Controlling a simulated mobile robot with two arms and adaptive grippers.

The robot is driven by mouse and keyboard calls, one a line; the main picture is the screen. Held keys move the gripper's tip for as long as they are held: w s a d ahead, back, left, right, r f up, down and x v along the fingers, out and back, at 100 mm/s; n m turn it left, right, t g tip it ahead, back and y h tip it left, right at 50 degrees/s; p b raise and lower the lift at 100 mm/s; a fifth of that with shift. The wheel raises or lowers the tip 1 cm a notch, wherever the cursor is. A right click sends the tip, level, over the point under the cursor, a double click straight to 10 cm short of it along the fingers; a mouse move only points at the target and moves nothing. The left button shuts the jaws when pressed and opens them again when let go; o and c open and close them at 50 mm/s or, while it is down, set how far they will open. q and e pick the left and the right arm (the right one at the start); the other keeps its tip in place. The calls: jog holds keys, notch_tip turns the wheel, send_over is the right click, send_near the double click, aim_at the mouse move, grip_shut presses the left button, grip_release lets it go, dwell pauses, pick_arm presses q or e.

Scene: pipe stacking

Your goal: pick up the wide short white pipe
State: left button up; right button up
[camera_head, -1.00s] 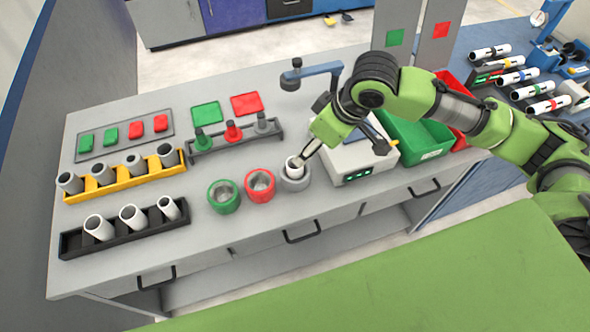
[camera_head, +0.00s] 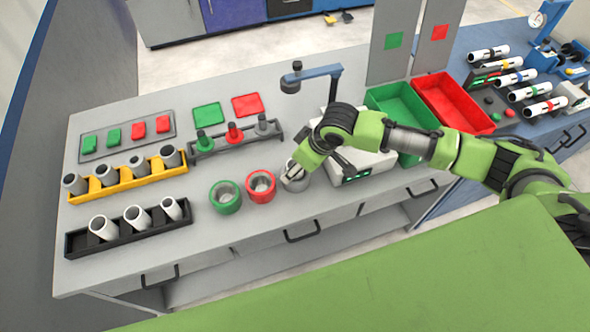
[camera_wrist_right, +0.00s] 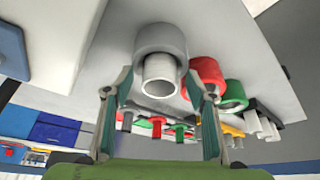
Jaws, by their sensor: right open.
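A short white pipe (camera_wrist_right: 160,75) stands in a thick grey ring holder (camera_wrist_right: 161,40) in the right wrist view. In the head view, the grey ring holder (camera_head: 295,183) sits right of the red ring, with the pipe mostly hidden by my right gripper (camera_head: 295,170). My right gripper (camera_wrist_right: 160,88) is open, with one finger on each side of the pipe in the wrist view. Whether either finger touches the pipe cannot be told. More white pipes (camera_head: 137,217) stand in a black rack (camera_head: 85,245) at the left. My left gripper is not in view.
A red ring holder (camera_head: 261,186) and a green ring holder (camera_head: 225,196) stand close left of the grey one. A white device (camera_head: 360,160) is close right. A yellow rack (camera_head: 90,196) and a camera stand (camera_head: 320,72) are behind. Green and red bins are at right.

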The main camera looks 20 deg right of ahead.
jog(key=c, duration=1.1)
jog(key=shift+c, duration=0.2)
